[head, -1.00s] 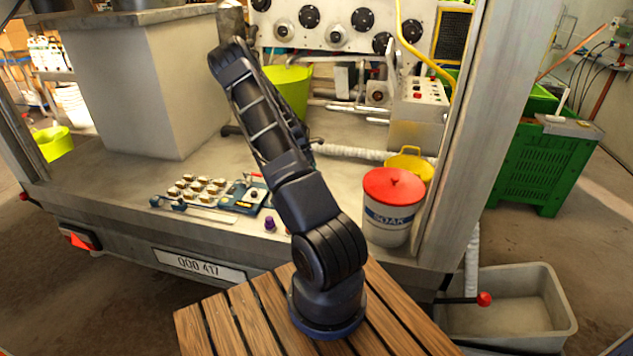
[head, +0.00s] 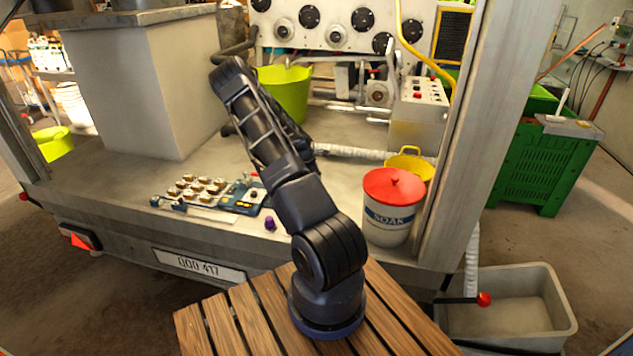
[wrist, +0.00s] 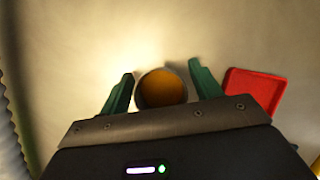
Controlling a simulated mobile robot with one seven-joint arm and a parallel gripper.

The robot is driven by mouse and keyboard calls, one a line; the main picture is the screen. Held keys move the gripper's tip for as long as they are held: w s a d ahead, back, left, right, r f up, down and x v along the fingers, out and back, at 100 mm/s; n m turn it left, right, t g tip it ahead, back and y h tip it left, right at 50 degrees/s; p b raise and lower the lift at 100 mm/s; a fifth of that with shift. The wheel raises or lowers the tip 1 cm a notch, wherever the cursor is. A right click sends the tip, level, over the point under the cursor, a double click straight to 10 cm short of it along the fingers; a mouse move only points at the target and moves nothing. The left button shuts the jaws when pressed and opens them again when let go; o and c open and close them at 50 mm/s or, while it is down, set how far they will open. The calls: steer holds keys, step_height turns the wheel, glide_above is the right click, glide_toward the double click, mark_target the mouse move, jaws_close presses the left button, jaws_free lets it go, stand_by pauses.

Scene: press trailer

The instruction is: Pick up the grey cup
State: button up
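The grey cup (wrist: 162,88) shows in the wrist view from above, a round grey rim around an orange-brown inside. It stands between the two green fingers of my gripper (wrist: 161,80). The fingers are open, one on each side of the cup, with a narrow gap on the left; contact on the right is hard to tell. In the head view my arm hides both the gripper and the cup.
A red square object (wrist: 257,90) lies just right of the right finger. On the trailer floor are a white SOAK tub (head: 390,220) with a red lid, a yellow bucket (head: 410,162), a green tub (head: 287,92) and a blue tray with small parts (head: 245,197).

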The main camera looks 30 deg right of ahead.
steer(key=c, duration=0.9)
